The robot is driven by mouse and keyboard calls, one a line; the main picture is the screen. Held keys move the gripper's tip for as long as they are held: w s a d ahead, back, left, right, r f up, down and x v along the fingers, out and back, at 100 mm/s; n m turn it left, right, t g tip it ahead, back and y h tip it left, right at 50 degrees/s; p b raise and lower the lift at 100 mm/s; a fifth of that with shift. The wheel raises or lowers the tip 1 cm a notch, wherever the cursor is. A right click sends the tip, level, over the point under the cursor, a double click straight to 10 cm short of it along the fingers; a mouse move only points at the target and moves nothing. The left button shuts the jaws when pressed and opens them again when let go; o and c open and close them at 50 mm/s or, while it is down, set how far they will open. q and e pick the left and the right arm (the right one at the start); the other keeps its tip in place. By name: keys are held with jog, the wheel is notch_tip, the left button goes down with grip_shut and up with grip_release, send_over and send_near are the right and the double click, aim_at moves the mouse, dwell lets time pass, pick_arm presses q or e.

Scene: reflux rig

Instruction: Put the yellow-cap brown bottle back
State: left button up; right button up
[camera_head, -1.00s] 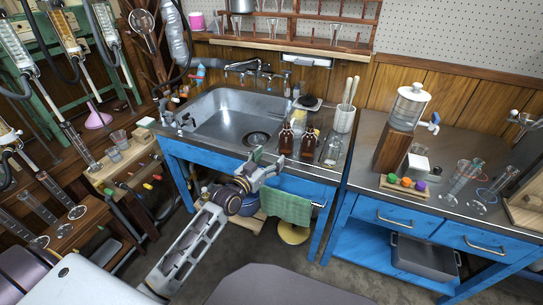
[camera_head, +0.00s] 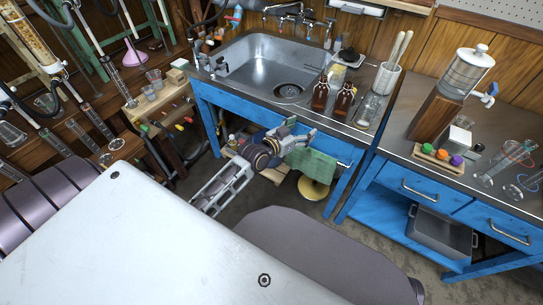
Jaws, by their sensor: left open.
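Two brown glass bottles stand upright side by side on the counter to the right of the sink: a left brown bottle (camera_head: 320,96) and a right brown bottle (camera_head: 344,102). Their caps are too small for me to tell which one is yellow. My left gripper (camera_head: 300,133) is open and empty. It is in front of the blue sink bench, below the bottles in the picture and apart from them, near the green towel (camera_head: 311,166). My right gripper is out of view.
The steel sink (camera_head: 262,66) lies left of the bottles. A clear glass vessel (camera_head: 368,110) and a white holder with sticks (camera_head: 386,79) stand close on their right. A dispenser (camera_head: 467,70) stands on the right-hand counter. The bench front (camera_head: 230,98) is an edge below the bottles.

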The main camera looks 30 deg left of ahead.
pick_arm(q)
jog(key=s+d+f+g+y, duration=0.1)
jog(key=s+d+f+g, duration=0.1)
jog(key=s+f+g, duration=0.35)
jog(key=s+d+f+g, duration=0.2)
jog(key=s+f, duration=0.5)
jog(key=f, duration=0.3)
jog(key=s+f+g+y, duration=0.1)
jog(key=s+f+g, duration=0.1)
jog(key=s, duration=0.6)
jog(key=s+f+g, duration=0.3)
jog(key=s+f, duration=0.2)
jog(key=s, duration=0.3)
jog(key=shift+s+f+y, duration=0.25)
jog(key=shift+y, duration=0.15)
